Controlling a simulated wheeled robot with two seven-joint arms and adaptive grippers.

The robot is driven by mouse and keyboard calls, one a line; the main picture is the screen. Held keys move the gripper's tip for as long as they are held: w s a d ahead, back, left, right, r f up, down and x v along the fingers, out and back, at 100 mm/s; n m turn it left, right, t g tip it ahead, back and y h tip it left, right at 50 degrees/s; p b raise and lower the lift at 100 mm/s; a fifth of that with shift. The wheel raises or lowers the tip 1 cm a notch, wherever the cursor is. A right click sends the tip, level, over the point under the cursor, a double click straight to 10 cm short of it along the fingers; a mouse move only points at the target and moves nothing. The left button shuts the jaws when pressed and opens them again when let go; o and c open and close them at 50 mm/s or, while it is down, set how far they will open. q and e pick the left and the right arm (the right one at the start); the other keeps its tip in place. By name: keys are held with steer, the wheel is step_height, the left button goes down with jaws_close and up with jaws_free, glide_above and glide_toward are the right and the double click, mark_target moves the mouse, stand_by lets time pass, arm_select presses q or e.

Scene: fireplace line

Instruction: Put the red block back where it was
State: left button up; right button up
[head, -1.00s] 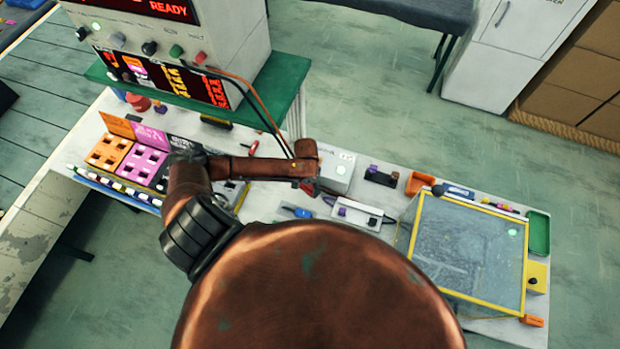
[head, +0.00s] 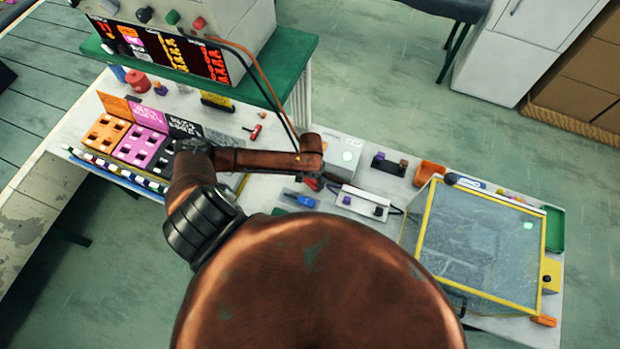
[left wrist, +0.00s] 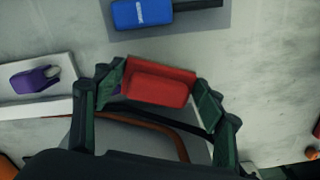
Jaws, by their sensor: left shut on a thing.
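A red block (left wrist: 158,85) is between the two green fingers of my left gripper (left wrist: 160,92) in the left wrist view. The fingers are shut on its sides. In the head view only a small red part of the block (head: 312,184) shows, below the end of my left arm. I cannot tell whether the block touches the bench. My right gripper is not in view.
The blue piece lies on a grey patch in the left wrist view (left wrist: 142,13). A purple padlock-like piece (left wrist: 35,79) sits on the white bar. A yellow-framed glass case (head: 480,235) stands at the right. Orange and black cables hang from the green shelf (head: 290,55).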

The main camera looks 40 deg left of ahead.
arm_select(q)
steer(key=shift+f+b, duration=0.5)
steer(key=shift+f, duration=0.85)
stand_by(0.6)
steer(key=o, duration=1.2)
steer(key=shift+o, duration=0.6)
steer(key=o, duration=0.5)
steer(key=shift+r, duration=0.1)
steer(key=shift+r, duration=3.7)
